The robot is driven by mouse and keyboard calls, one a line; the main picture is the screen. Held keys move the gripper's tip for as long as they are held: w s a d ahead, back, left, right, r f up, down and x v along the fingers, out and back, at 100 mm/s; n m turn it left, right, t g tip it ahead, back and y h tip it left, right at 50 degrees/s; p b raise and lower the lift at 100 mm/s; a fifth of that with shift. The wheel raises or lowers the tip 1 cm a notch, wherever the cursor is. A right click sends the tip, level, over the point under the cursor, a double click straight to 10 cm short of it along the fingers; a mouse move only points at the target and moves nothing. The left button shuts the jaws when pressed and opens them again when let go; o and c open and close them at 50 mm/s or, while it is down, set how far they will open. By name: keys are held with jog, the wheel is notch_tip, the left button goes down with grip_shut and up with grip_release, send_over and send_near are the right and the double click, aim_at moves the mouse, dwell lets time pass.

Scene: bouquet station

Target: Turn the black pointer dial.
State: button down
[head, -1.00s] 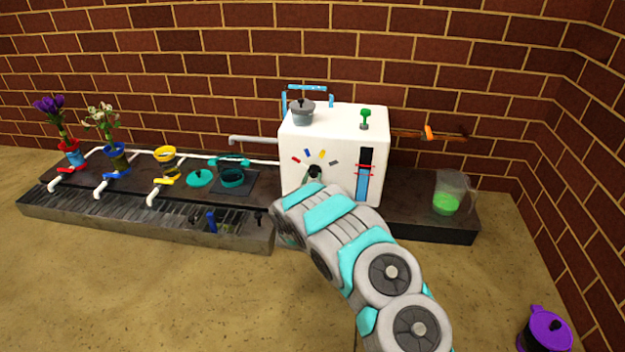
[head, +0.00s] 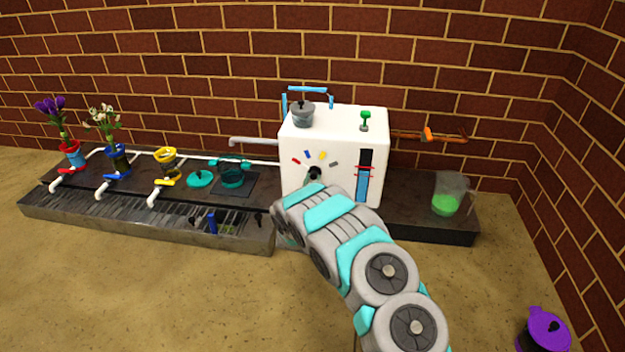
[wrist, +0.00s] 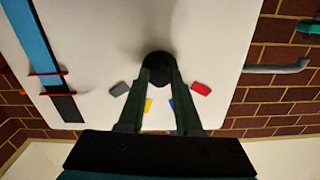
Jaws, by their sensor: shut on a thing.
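The black pointer dial (head: 314,173) is on the front face of the white box (head: 345,125). In the wrist view the dial (wrist: 158,66) shows as a dark round knob between my fingertips. My gripper (wrist: 160,80) is shut on it, with one finger on each side. Grey, yellow, blue and red marks (wrist: 201,89) lie in an arc around the dial. The fingers cover part of the blue mark and part of the dial, so I cannot tell where its pointer aims. In the head view my arm hides the lower part of the box front.
A blue level gauge with red markers (head: 364,175) is beside the dial. A grey-lidded pot (head: 302,113) and a green knob (head: 365,120) are on top of the box. A jug with green liquid (head: 450,194) stands right; flower pots (head: 72,153) stand left.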

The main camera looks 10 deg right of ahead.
jog(key=m+p, duration=0.1)
jog(key=m, duration=0.1)
jog(key=shift+r+m+p, duration=0.25)
jog(key=shift+m+p, duration=0.05)
jog(key=shift+p, duration=0.05)
jog(key=m+p, duration=0.1)
jog(key=m, duration=0.2)
jog(key=shift+f+m+p, duration=0.15)
jog(key=shift+m+p, duration=0.15)
jog(key=shift+p, duration=0.1)
jog(key=m+p, duration=0.1)
jog(key=m, duration=0.7)
jog(key=shift+f+b, duration=0.1)
jog(key=shift+b, duration=0.2)
jog(key=m+b, duration=0.1)
jog(key=m, duration=0.1)
jog(key=shift+f+m+b, duration=0.1)
jog(key=shift+m+b, duration=0.2)
jog(key=shift+m, duration=0.1)
jog(key=m+b, duration=0.2)
jog(key=m, duration=0.1)
jog(key=shift+d+m+b, duration=0.1)
jog(key=shift+m+b, duration=0.65)
jog(key=shift+m, duration=0.55)
